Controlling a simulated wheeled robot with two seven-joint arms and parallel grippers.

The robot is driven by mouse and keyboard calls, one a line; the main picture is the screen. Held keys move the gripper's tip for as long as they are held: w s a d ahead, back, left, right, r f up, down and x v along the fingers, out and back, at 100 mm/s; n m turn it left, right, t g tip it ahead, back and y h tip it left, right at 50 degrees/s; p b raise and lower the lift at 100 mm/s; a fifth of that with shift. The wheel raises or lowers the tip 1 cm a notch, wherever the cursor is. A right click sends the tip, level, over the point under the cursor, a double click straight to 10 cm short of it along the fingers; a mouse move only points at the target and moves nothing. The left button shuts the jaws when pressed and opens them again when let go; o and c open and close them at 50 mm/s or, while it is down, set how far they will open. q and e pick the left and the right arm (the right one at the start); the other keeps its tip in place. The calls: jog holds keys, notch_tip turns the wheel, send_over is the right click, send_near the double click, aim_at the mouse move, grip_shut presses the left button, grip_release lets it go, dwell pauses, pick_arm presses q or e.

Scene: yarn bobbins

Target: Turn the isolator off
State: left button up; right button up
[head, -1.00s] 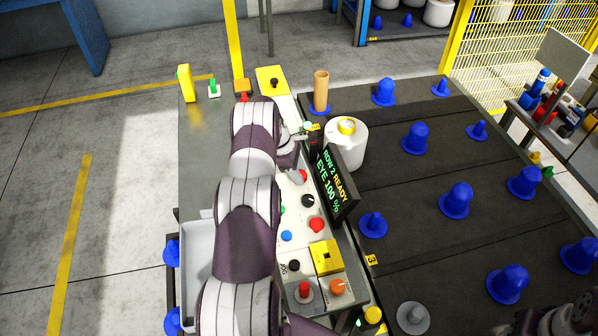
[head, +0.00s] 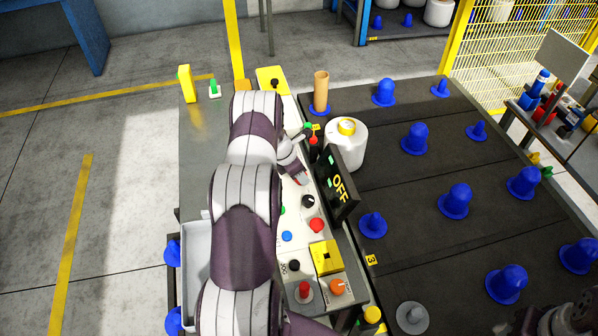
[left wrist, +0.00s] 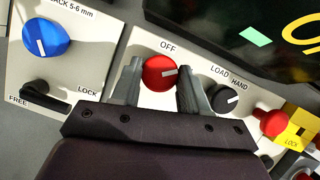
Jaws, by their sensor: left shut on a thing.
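The isolator is a red round knob (left wrist: 159,73) on the pale control panel, with the word OFF printed above it. Its white pointer line points to the right in the left wrist view, not straight up at the word. My left gripper (left wrist: 158,88) has one finger on each side of the knob and is shut on it. In the head view the left gripper (head: 298,177) is over the panel, and my arm hides part of it. The tilted black display (head: 337,188) reads OFF. A dark part of my right arm shows at the lower right corner; its fingers are unclear.
A black LOAD/HAND knob (left wrist: 224,98) sits just right of the fingers. A blue knob (left wrist: 46,37) and a black FREE/LOCK lever (left wrist: 45,94) are to the left. A white yarn bobbin (head: 346,150) stands behind the display, near several blue pegs.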

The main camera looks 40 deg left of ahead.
pick_arm(q)
jog(key=n+y, duration=0.1)
jog(key=n, duration=0.1)
jog(key=shift+d+n, duration=0.15)
jog(key=shift+n, duration=0.25)
jog(key=n+y+p, duration=0.1)
jog(key=n, duration=0.1)
jog(key=shift+s+n, duration=0.1)
jog(key=shift+n, duration=0.3)
jog(key=n+y+p, duration=0.1)
jog(key=n+p, duration=0.1)
jog(key=n, duration=0.1)
jog(key=shift+d+r, duration=0.1)
jog(key=shift+d, duration=0.05)
jog(key=shift+n+y+p, duration=0.5)
jog(key=shift+n, duration=0.7)
jog(key=o, duration=1)
